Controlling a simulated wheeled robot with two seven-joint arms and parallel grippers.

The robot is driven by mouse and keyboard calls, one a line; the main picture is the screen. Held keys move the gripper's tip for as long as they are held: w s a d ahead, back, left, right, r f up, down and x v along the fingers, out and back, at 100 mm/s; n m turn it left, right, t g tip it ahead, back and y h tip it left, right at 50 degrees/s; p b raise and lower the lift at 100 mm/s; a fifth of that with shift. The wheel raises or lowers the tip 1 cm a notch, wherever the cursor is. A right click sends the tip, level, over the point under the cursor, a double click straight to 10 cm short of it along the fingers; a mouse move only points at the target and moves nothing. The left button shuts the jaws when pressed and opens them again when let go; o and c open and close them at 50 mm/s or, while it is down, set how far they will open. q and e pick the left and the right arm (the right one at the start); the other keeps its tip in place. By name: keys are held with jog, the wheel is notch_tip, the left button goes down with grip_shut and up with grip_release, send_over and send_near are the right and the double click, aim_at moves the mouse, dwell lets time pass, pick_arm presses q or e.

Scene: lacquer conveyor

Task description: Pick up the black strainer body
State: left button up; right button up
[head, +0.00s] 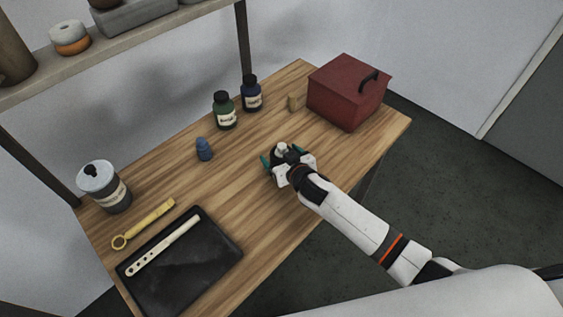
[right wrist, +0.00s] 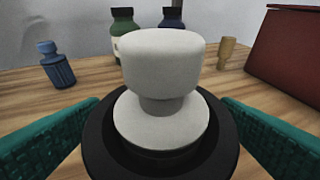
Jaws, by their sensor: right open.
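The black strainer body (right wrist: 103,150) is a round, dark ring-like piece close in front of the right wrist camera. A white knobbed piece (right wrist: 162,65) stands upright in its middle and hides part of it. My right gripper (head: 287,160) is over the table, with its teal fingers open on either side of the black body. The fingers also show in the right wrist view (right wrist: 160,135), left and right of the body. I cannot tell whether they touch it. In the head view the gripper mostly covers the body, and the white top (head: 281,147) shows. My left gripper is not in view.
On the wooden table (head: 240,190) stand a green bottle (head: 224,112), a blue bottle (head: 251,95), a small blue piece (head: 204,149), a tan peg (head: 293,103) and a red box (head: 345,95). A lidded jar (head: 110,195), yellow tool (head: 145,224) and black tray (head: 205,265) lie left.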

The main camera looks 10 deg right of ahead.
jog(key=c, duration=1.2)
jog(key=shift+r, duration=0.15)
jog(key=shift+c, duration=0.7)
